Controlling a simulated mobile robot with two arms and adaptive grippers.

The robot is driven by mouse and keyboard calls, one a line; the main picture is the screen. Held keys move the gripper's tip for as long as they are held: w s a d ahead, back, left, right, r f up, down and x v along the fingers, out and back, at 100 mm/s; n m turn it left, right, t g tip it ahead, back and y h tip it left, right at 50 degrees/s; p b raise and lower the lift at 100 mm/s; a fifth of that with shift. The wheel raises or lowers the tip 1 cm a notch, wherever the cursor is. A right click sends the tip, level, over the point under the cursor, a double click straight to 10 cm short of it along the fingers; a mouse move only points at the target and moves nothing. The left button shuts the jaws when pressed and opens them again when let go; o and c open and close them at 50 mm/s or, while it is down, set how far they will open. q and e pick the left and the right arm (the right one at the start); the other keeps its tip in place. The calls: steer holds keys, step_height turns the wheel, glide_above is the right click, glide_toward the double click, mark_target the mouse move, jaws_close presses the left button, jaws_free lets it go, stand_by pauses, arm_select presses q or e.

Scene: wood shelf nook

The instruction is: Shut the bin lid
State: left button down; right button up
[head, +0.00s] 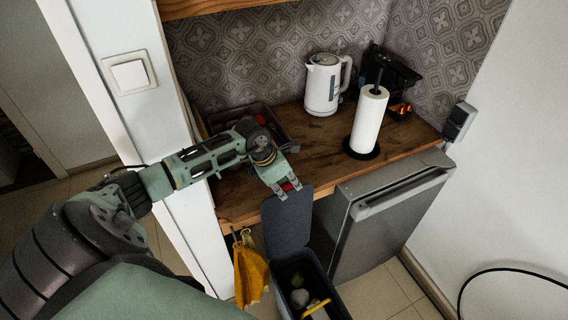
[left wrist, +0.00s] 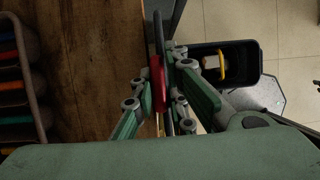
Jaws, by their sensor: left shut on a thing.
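The bin (head: 312,283) stands on the floor below the counter edge. Its dark grey lid (head: 288,222) is open, tilted up against the counter's front. In the left wrist view the bin (left wrist: 258,66) is at the right and the lid (left wrist: 159,32) shows nearly edge-on. My left gripper (head: 288,190) is at the lid's top edge, shut on a small red object (left wrist: 157,84). I cannot tell whether the red object touches the lid. The fingers partly hide it. My right gripper is not in view.
The wooden counter (head: 315,155) holds a white kettle (head: 323,84), a paper towel roll (head: 369,120) and an organiser (head: 283,127).

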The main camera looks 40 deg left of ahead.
arm_select(q)
steer(key=s+d+f+b, duration=0.2)
steer(key=s+d, duration=0.3)
steer(key=d, duration=0.4)
steer(key=s+d+f+b, duration=0.2)
steer(key=s+d, duration=0.3)
steer(key=d, duration=0.5)
steer(key=shift+s+d+f+y, duration=0.3)
steer(key=shift+f+y, duration=0.1)
steer(key=shift+f, duration=0.1)
steer(key=c, duration=1.9)
jaws_free()
steer(key=shift+o, duration=0.5)
steer(key=shift+w+a+f, duration=0.1)
steer(key=shift+w+a, duration=0.05)
steer(key=shift+w, duration=0.1)
